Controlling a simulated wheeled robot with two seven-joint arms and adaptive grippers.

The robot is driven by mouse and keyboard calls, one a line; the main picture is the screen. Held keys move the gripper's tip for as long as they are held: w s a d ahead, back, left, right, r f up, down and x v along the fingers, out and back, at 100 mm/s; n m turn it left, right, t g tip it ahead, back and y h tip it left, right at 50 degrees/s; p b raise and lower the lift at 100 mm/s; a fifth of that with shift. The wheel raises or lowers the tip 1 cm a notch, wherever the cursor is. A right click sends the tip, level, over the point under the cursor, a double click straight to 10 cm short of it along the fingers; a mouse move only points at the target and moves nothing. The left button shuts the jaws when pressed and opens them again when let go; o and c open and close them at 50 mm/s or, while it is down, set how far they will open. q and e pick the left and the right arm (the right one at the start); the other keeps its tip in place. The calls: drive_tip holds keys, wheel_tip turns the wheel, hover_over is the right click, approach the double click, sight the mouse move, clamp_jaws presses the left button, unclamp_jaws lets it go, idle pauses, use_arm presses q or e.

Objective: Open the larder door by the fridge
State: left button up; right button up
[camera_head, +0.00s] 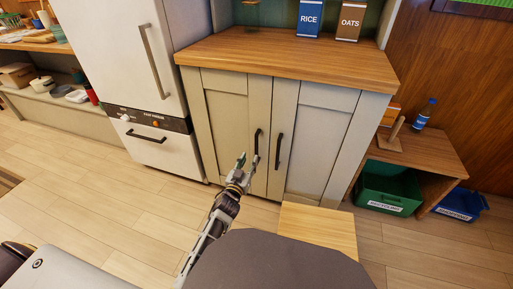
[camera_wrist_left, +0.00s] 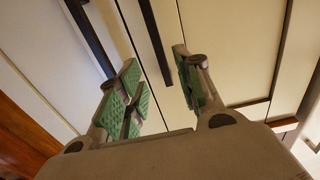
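The larder (camera_head: 235,110) is a pale cabinet with two panelled doors beside the white fridge (camera_head: 125,55). Its left door (camera_head: 228,125), nearer the fridge, and its right door (camera_head: 318,135) are shut. The left door's dark vertical handle (camera_head: 257,142) stands close to the right door's handle (camera_head: 279,150). My left gripper (camera_head: 247,161) is at the lower part of the left handle, open. In the left wrist view its green-padded fingers (camera_wrist_left: 157,82) are apart, with a dark handle (camera_wrist_left: 155,45) ahead of the gap; contact cannot be told. My right gripper is not in view.
A wooden counter (camera_head: 290,58) tops the larder, with rice (camera_head: 310,18) and oats (camera_head: 350,21) boxes. A low shelf (camera_head: 425,150) with a green crate (camera_head: 388,190) is at right. Floor before the fridge is clear.

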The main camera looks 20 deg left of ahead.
sight(256, 147)
use_arm(q)
drive_tip(key=shift+w+d+b, duration=0.1)
drive_tip(key=shift+w+b, duration=0.55)
drive_tip(key=shift+w, duration=1.5)
drive_tip(key=shift+w+b, duration=0.55)
drive_tip(key=shift+w, duration=1.1)
drive_tip(key=shift+w+b, duration=0.5)
drive_tip(key=shift+w, duration=0.95)
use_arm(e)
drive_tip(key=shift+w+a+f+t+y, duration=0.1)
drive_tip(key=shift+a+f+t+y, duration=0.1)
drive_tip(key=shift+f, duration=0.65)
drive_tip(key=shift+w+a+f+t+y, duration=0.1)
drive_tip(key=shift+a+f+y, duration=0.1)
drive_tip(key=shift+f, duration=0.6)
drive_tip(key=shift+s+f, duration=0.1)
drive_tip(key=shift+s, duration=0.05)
use_arm(q)
clamp_jaws()
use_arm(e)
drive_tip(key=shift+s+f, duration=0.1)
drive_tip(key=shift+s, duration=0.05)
